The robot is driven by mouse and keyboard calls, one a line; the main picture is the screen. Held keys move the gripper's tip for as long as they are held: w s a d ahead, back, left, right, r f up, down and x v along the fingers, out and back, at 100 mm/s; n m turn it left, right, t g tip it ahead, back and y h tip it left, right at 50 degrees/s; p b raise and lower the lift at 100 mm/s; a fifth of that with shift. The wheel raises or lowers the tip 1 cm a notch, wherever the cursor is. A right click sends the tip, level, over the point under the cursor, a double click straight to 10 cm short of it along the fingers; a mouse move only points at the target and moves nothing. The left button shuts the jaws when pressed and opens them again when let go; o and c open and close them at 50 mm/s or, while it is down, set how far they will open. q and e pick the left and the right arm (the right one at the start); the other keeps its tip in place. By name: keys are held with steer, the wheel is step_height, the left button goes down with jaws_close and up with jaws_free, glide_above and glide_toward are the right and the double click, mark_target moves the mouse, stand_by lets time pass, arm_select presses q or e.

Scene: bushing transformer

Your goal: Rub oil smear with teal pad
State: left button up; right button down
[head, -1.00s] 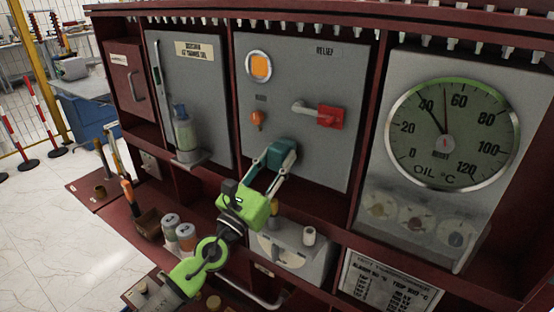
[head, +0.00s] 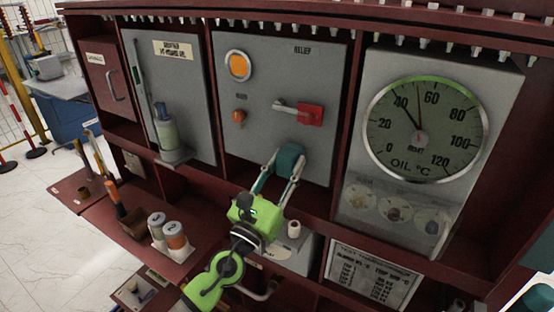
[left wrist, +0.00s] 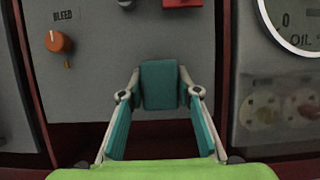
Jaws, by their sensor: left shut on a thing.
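My left gripper (head: 281,168) is shut on the teal pad (head: 290,158), a block held between the fingertips in front of the lower part of the relief panel. The left wrist view shows the pad (left wrist: 160,85) upright between both fingers of the gripper (left wrist: 160,95). A cloudy pale smear (head: 398,212) lies over several small round windows below the oil dial, to the right of the pad; its edge also shows in the left wrist view (left wrist: 283,108). The pad is apart from the smear.
The oil temperature dial (head: 425,115) is above the smear. A red relief handle (head: 310,114) sticks out above the pad, and an orange bleed knob (head: 239,116) is left of it. A dark red upright (head: 345,130) separates the panels. Two cans (head: 175,235) stand on the lower left shelf.

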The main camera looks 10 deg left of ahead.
arm_select(q)
steer(key=shift+s+d+p, duration=0.2)
steer(key=shift+s+d, duration=0.15)
steer(key=shift+d, duration=0.45)
steer(key=shift+s+d+p, duration=0.2)
steer(key=shift+s+d, duration=0.1)
steer(key=shift+d, duration=0.5)
steer(key=shift+s+d, duration=0.15)
steer(key=shift+d, duration=0.2)
steer(key=shift+w+a+b, duration=0.2)
steer(key=shift+w+a, duration=0.1)
steer(key=shift+a, duration=0.35)
steer(key=shift+w+a+b, duration=0.25)
steer(key=shift+a, duration=0.4)
steer(key=shift+w+a+b, duration=0.2)
steer(key=shift+w+a, duration=0.1)
steer(key=shift+a, duration=0.35)
steer(key=shift+w+a+b, duration=0.45)
steer(key=shift+a+b, duration=0.05)
steer(key=shift+a, duration=0.65)
steer(key=shift+w+a+b, duration=0.45)
steer(key=shift+a+b, duration=0.05)
steer(key=shift+a, duration=0.6)
steer(key=shift+w+a+b, duration=0.45)
steer(key=shift+a+b, duration=0.05)
steer(key=shift+a, duration=0.65)
steer(key=s+a, duration=0.2)
steer(key=s, duration=0.3)
steer(key=shift+s+a+p, duration=0.15)
steer(key=shift+s+p, duration=0.15)
